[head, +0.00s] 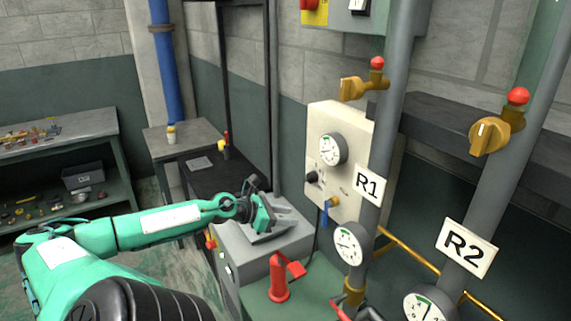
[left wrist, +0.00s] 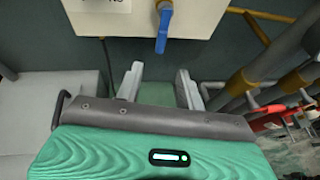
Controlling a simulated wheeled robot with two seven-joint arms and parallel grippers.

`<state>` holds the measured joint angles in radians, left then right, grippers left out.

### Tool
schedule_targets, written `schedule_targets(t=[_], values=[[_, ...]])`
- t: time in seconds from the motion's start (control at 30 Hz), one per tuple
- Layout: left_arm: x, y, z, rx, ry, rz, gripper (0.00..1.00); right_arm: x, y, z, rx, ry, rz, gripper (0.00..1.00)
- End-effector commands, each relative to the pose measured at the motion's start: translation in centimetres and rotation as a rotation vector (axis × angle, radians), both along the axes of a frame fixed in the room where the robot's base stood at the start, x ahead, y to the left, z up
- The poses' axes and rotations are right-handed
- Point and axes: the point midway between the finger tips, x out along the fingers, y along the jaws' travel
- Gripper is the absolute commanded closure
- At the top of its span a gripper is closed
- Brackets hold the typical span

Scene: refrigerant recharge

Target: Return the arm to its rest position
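My left arm reaches in from the left in the head view, green with white panels. Its gripper (head: 272,220) is over the grey box-shaped machine (head: 240,245), and whether it touches the machine cannot be told. In the left wrist view, the two grey fingers of my left gripper (left wrist: 160,84) stand apart with nothing between them. They point toward the cream gauge panel (left wrist: 105,18) and its blue valve handle (left wrist: 163,30), which is apart from the fingertips. My right gripper is not in view.
The cream panel (head: 318,120) stands beside the R1 pipe (head: 381,140); the R2 pipe (head: 485,190) is farther right. A red hand-pump-like object (head: 280,280) stands on the green surface near the grey machine. A dark bench (head: 215,176) and shelving (head: 60,140) stand behind.

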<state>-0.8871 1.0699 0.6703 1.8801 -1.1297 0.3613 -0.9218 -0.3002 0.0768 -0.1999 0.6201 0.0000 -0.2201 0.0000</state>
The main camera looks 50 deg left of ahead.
Motion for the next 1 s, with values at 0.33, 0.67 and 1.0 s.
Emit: schedule_targets(t=[0.33, 0.67, 1.0], values=[[0.0, 0.0, 0.0, 0.000, -0.001, 0.000, 0.61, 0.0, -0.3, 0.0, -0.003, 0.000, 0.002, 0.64], [-1.3, 3.3, -3.2, -0.140, 0.022, 0.143, 0.61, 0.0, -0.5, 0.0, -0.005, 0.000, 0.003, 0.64], [-11.7, 11.6, -23.8, -0.850, 0.113, 0.839, 0.61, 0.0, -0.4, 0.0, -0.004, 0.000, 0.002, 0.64]])
